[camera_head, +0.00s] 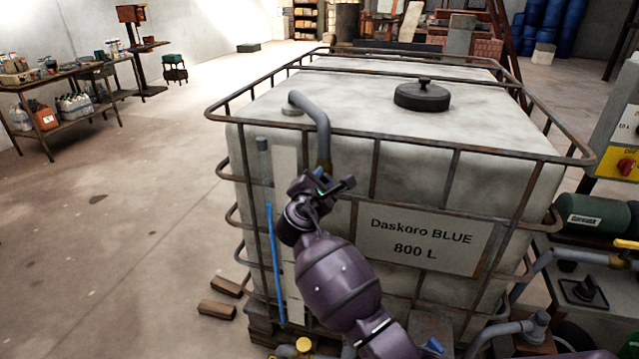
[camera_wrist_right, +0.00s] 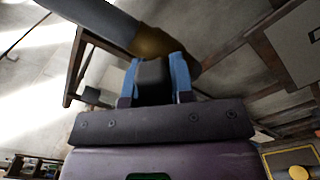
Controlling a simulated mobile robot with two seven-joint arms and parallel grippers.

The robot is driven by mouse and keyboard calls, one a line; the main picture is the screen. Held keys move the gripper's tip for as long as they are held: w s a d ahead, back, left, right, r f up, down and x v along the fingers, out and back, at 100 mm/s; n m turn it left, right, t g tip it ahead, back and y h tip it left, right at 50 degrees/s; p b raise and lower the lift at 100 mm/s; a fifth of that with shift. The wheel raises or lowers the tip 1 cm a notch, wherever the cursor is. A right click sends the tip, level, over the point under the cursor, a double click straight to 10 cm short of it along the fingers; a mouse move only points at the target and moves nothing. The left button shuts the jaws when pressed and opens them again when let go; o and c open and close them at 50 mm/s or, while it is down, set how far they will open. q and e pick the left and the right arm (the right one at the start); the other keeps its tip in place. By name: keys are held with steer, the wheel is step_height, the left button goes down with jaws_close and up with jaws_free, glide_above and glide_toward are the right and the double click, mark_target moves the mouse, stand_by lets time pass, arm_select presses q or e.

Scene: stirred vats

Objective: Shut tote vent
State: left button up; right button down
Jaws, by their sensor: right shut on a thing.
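The tote (camera_head: 470,120) is a whitish tank in a rusty cage, labelled "Daskoro BLUE 800 L". A grey bent pipe (camera_head: 316,118) leaves its top at the front left and turns down to a brass fitting (camera_head: 324,165). In the right wrist view, the pipe (camera_wrist_right: 95,22) and brass fitting (camera_wrist_right: 157,43) lie just beyond my fingers. My right gripper (camera_head: 323,182), also in the wrist view (camera_wrist_right: 156,80), is shut on a dark block-like handle (camera_wrist_right: 153,76) at the fitting. The fingers partly hide the handle, so its turn is unclear. My left gripper is out of view.
A black knobbed lid (camera_head: 422,96) sits on the tote top. Cage bars (camera_head: 400,140) run close around the grip. A grey control box with a red knob (camera_head: 626,167) and pipework stand at right. Brown blocks (camera_head: 217,309) lie on the floor; the left floor is mostly clear.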

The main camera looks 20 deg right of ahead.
steer(key=m+b, duration=0.1)
steer(key=m, duration=0.1)
steer(key=m+b, duration=0.1)
steer(key=m, duration=0.1)
steer(key=shift+d+f+m, duration=0.1)
steer(key=shift+f+m, duration=0.2)
steer(key=shift+f, duration=0.05)
arm_select(q)
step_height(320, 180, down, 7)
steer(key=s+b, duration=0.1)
steer(key=b, duration=0.1)
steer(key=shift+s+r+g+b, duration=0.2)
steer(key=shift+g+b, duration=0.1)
steer(key=shift+b, duration=0.05)
arm_select(e)
steer(key=shift+s+f+m, duration=0.1)
steer(key=shift+m, duration=2.3)
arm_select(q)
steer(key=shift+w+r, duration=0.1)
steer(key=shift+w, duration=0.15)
arm_select(e)
steer(key=c, duration=1)
jaws_free()
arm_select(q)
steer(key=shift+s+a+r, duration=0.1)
arm_select(e)
steer(key=shift+s, duration=0.1)
